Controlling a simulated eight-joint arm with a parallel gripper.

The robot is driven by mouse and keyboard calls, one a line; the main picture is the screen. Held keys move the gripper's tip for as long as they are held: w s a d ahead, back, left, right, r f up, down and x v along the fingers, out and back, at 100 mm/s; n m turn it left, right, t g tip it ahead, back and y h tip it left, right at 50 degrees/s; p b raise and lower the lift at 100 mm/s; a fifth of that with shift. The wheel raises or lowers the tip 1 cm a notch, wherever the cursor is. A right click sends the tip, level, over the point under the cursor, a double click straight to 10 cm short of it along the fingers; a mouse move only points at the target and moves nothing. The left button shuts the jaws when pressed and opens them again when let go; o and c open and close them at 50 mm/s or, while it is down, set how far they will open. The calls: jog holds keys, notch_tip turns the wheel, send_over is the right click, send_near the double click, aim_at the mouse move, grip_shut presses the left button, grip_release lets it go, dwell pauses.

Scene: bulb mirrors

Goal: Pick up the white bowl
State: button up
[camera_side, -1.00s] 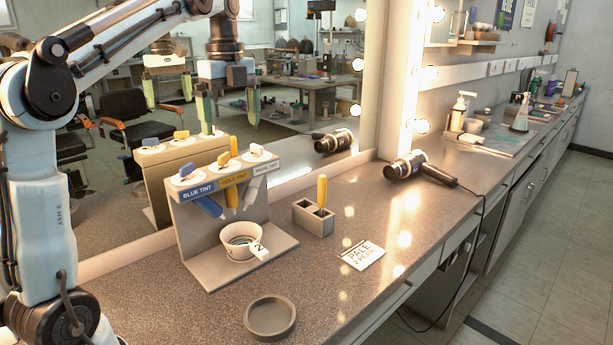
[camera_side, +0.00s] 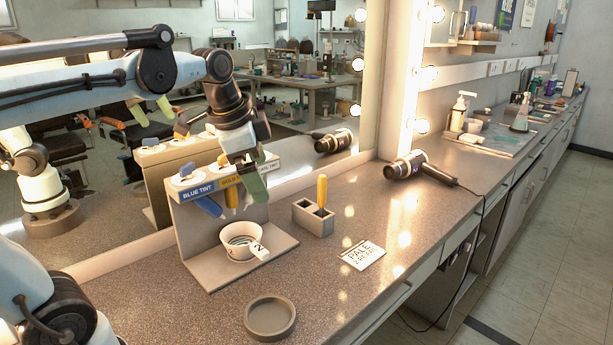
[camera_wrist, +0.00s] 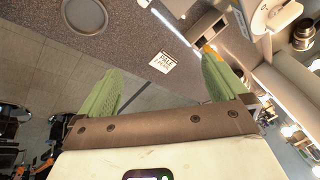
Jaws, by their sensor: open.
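The white bowl (camera_side: 240,241) stands upright on the base of the grey dispenser stand (camera_side: 272,262), below its spouts. A white tag marked 2 (camera_side: 260,251) is at its right side. My gripper (camera_side: 248,185) is in front of the upper part of the stand, above the bowl and apart from it. It hides part of the stand's label strip. In the wrist view, the two green fingers of my gripper (camera_wrist: 160,62) are spread wide with nothing between them.
A round grey dish (camera_side: 270,318) lies in front on the counter, with a card reading PALE (camera_side: 362,255) to its right. A small grey holder (camera_side: 313,218) with a yellow stick stands right of the stand. A hair dryer (camera_side: 405,166) lies farther back. The mirror repeats the stand.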

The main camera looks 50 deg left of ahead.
jog(key=s+d+f+n+t, duration=0.1)
jog(key=d+f+n, duration=0.1)
jog(key=f, duration=0.1)
jog(key=s+d+f+n+t, duration=0.1)
jog(key=s+d+f+n, duration=0.1)
jog(key=f, duration=0.2)
jog(key=s+d+f+n, duration=0.2)
jog(key=f+n, duration=0.1)
jog(key=shift+s+f+t+h, duration=0.1)
jog(key=shift+f+t+h, duration=0.2)
jog(key=shift+t+h, duration=0.1)
jog(key=shift+c, duration=0.4)
jog(key=shift+a, duration=0.1)
jog(key=g, duration=0.7)
send_near(257, 246)
notch_tip(257, 246, down, 5)
jog(key=shift+s+r, duration=0.1)
jog(key=shift+f, duration=2.7)
jog(key=shift+c, duration=0.4)
